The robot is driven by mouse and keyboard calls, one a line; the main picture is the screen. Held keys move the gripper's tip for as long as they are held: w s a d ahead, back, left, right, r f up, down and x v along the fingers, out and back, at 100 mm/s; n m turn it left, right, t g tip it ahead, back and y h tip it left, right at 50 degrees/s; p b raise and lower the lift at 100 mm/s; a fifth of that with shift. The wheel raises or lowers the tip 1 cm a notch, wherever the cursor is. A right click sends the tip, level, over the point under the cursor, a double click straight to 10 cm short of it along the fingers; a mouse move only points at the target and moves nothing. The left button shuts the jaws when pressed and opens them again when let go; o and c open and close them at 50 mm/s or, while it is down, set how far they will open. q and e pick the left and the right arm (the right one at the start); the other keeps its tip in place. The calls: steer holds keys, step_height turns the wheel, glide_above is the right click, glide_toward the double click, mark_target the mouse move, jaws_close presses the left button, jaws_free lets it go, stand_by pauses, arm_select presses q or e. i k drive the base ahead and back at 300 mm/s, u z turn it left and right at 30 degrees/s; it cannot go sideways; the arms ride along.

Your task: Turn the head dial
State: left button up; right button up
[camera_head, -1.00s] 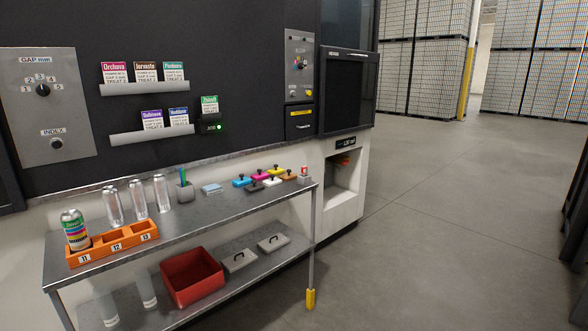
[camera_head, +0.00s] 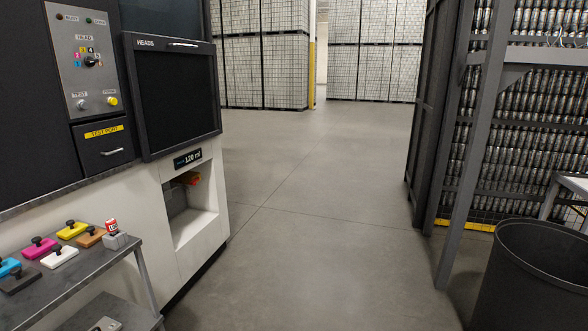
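The head dial (camera_head: 90,60) is a black knob on a grey metal panel (camera_head: 72,82) at the upper left of the head view. Coloured number marks ring it under the label HEAD. Its pointer setting is too small to read surely. Two small lamps are above it. A TEST switch (camera_head: 82,104) and a yellow button (camera_head: 112,101) are below it. Neither of my grippers shows in the view.
The HEADS door (camera_head: 172,95) is right of the panel. A steel table (camera_head: 110,262) with coloured stamp-like blocks stands at lower left. A black bin (camera_head: 530,275) and rack post (camera_head: 470,150) are at right. The middle floor (camera_head: 310,230) is clear.

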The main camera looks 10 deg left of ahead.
mark_target(89, 61)
steer(key=z, duration=0.1)
steer(key=i, duration=2.05)
steer(key=u, duration=1.1)
steer(key=i, duration=1.05)
steer(key=u, duration=0.55)
